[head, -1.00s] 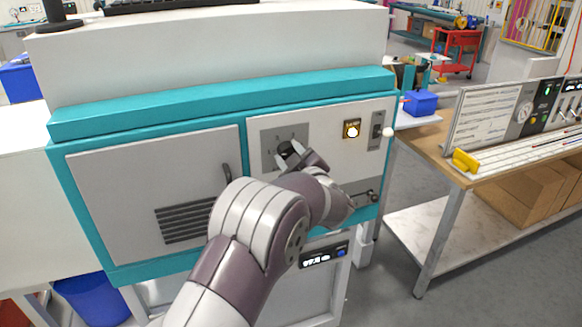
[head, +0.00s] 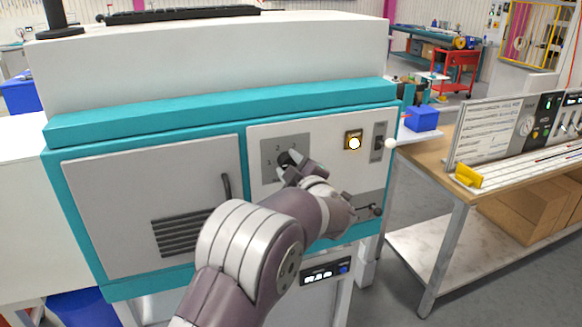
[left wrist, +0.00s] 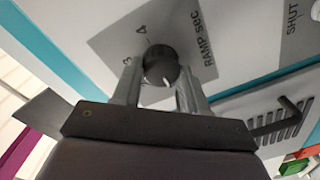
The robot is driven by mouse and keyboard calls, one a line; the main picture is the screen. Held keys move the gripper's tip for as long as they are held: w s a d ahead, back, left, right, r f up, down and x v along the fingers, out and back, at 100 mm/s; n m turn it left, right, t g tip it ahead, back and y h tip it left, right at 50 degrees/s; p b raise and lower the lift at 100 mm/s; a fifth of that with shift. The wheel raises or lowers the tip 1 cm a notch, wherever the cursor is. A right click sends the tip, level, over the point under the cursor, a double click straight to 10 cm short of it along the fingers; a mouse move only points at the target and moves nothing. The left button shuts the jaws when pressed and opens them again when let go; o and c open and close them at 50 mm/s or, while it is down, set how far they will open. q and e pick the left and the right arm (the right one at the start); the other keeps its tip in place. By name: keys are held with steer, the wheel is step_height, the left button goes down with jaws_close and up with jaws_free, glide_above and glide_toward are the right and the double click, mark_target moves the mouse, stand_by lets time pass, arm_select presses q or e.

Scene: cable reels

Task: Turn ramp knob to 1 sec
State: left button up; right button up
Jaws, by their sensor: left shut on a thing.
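The ramp knob (head: 285,158) is a round dark knob on a grey plate (head: 268,172) on the cabinet's white panel. In the head view, digits show around it, with 1 at its left. In the left wrist view the knob (left wrist: 160,62) sits between my left gripper's (left wrist: 160,82) two fingers, which are shut on its sides. Its white mark is at its lower edge there, on the side away from the visible 3 and 4. The gripper hides the digits below. In the head view my left gripper (head: 290,165) covers part of the knob. My right gripper is not in view.
A lit square button (head: 353,140) and a switch (head: 378,142) are to the right on the same panel. A lever with a dark knob (head: 375,210) sits low right. A vented door (head: 150,205) with a handle is at the left. A workbench (head: 430,160) stands at the right.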

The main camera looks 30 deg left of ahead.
arm_select(q)
steer(key=o, duration=1.1)
steer(key=shift+c, duration=0.2)
steer(key=b+v, duration=0.1)
steer(key=v, duration=1.1)
steer(key=shift+s+d+b, duration=0.3)
steer(key=shift+s, duration=0.05)
